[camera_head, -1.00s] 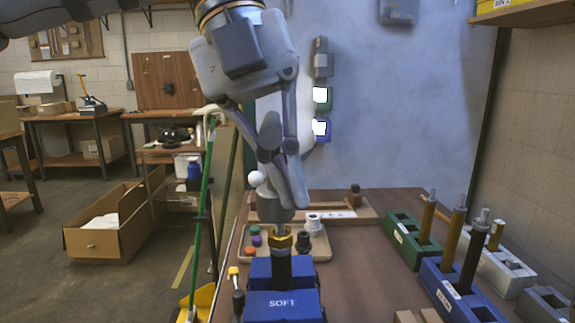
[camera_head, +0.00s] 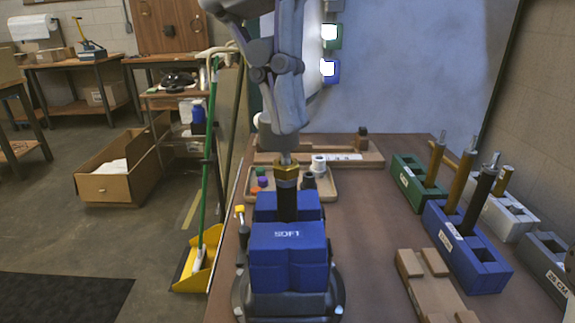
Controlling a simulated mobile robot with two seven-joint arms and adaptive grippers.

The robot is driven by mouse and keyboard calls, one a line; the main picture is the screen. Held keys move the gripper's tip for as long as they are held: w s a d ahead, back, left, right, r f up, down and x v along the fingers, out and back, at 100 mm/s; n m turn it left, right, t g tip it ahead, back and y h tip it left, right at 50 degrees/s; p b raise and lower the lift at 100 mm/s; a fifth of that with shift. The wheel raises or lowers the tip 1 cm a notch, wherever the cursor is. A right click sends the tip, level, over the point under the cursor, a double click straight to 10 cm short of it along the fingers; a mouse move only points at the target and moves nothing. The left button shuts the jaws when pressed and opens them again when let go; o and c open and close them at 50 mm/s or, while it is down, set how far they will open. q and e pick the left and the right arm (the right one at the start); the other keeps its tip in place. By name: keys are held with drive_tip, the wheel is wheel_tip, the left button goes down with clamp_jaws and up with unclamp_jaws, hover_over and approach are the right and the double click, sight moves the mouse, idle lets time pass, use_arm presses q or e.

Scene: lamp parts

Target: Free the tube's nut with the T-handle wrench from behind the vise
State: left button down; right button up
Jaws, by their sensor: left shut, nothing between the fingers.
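The blue vise (camera_head: 287,258), marked SOFT, clamps a dark upright tube (camera_head: 287,206). A brass nut (camera_head: 286,172) sits at the tube's top, with a narrow silver tip above it. My left gripper (camera_head: 286,130) hangs fingers down just above this tip, shut and empty. Whether it touches the tip I cannot tell. A white ball (camera_head: 257,120) shows at the gripper's left side. It may be an end of the T-handle wrench, whose remaining parts I cannot make out behind the gripper. My right gripper is out of view.
A tray (camera_head: 325,190) with coloured caps and small fittings lies behind the vise. Green (camera_head: 418,184) and blue (camera_head: 465,250) blocks hold upright tubes at the right. A brown slotted block (camera_head: 432,285) lies at the front right. Bench between is clear.

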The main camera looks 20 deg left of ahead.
use_arm(q)
drive_tip(key=shift+s+a+r+m+p, duration=0.2)
drive_tip(key=shift+a+m+p, duration=0.1)
drive_tip(key=shift+m, duration=0.6)
drive_tip(key=n, duration=0.1)
drive_tip(key=d+n, duration=0.1)
drive_tip(key=n, duration=0.1)
drive_tip(key=n+t, duration=0.1)
drive_tip(key=n, duration=0.1)
drive_tip(key=shift+w+d+f+h, duration=0.15)
drive_tip(key=shift+w+f+h, duration=0.05)
drive_tip(key=shift+w+h, duration=0.2)
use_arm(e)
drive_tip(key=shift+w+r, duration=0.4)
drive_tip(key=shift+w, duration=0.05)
use_arm(q)
drive_tip(key=shift+n, duration=0.3)
drive_tip(key=shift+w+d, duration=0.3)
drive_tip(key=shift+d, duration=0.05)
